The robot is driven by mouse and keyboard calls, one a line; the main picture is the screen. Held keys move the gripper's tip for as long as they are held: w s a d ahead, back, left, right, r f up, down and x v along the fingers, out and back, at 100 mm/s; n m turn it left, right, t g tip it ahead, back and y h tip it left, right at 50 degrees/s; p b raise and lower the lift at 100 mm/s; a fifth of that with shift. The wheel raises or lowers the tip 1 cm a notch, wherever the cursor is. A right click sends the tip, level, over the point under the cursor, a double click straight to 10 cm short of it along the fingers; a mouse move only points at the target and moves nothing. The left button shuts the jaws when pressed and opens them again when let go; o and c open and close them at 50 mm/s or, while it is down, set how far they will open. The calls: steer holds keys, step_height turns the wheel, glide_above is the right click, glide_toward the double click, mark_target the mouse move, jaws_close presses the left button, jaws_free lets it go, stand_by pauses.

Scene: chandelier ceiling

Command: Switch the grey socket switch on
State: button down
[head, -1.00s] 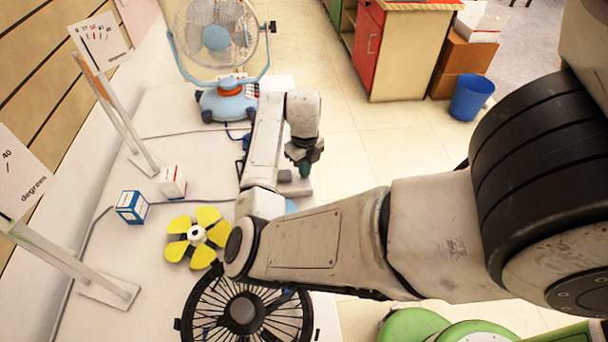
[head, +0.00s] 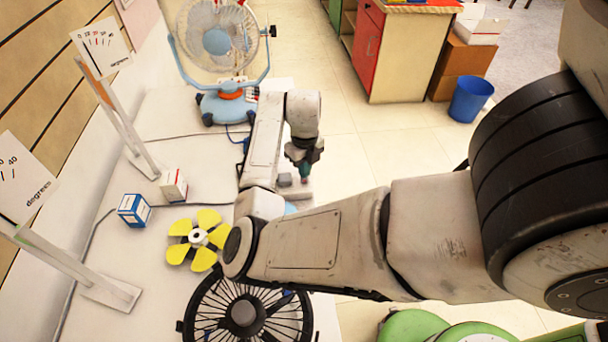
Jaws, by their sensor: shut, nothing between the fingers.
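My gripper (head: 303,168) points down over the right edge of the white table, its fingers shut and empty. Just below and left of it, a small grey block (head: 284,180) shows partly, which looks like the grey socket switch. My arm hides much of the area around it, and I cannot tell the switch's position. The fingertips look close to the grey block, but I cannot tell whether they touch it.
A blue fan (head: 216,60) stands at the table's far end and a black fan (head: 240,310) at the near end. A yellow propeller (head: 184,254), small boxes (head: 133,209) and tall card stands (head: 118,120) are on the left. A blue bin (head: 471,99) stands on the floor.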

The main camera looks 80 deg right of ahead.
step_height(320, 180, up, 5)
steer(key=p, duration=0.3)
stand_by(0.8)
